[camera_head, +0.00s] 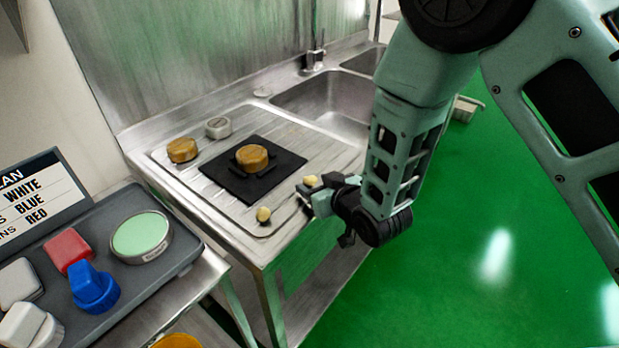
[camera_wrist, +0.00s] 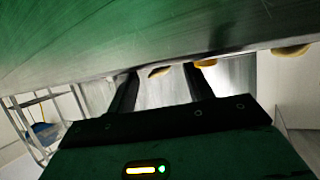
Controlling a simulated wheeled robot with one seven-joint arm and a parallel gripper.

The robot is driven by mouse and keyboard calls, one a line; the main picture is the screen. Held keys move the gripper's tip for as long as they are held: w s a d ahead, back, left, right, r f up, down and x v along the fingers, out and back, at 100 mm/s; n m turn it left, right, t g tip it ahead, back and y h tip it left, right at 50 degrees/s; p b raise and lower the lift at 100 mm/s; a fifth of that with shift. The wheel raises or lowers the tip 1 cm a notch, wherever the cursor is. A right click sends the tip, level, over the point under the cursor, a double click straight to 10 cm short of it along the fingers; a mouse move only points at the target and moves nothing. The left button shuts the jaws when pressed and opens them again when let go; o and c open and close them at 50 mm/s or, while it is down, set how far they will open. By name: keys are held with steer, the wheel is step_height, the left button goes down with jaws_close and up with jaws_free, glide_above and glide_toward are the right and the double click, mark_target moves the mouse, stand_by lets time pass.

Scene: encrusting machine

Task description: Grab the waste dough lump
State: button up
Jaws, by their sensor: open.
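Two small pale yellow dough lumps lie on the steel drainboard: the front lump (camera_head: 263,214) near the front corner, and the other lump (camera_head: 310,181) by the right edge, right beside my gripper (camera_head: 306,192). I cannot tell which one is the waste lump. In the wrist view my gripper (camera_wrist: 160,74) is open, with a yellowish piece (camera_wrist: 160,71) showing between its two dark fingers. Another piece (camera_wrist: 205,64) shows by the right fingertip. No contact is clear, and the fingertips are partly hidden in the head view.
A brown round cake (camera_head: 252,157) sits on a black mat (camera_head: 228,177); another cake (camera_head: 182,150) and a grey round item (camera_head: 218,127) stand behind. Sink basins (camera_head: 325,103) lie at the back. A grey tray (camera_head: 165,270) with coloured tools is at left.

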steer(key=shift+w+a+f, duration=0.2)
steer(key=shift+w+a, duration=0.05)
steer(key=shift+w, duration=0.15)
steer(key=c, duration=1.1)
steer(key=shift+o, duration=0.2)
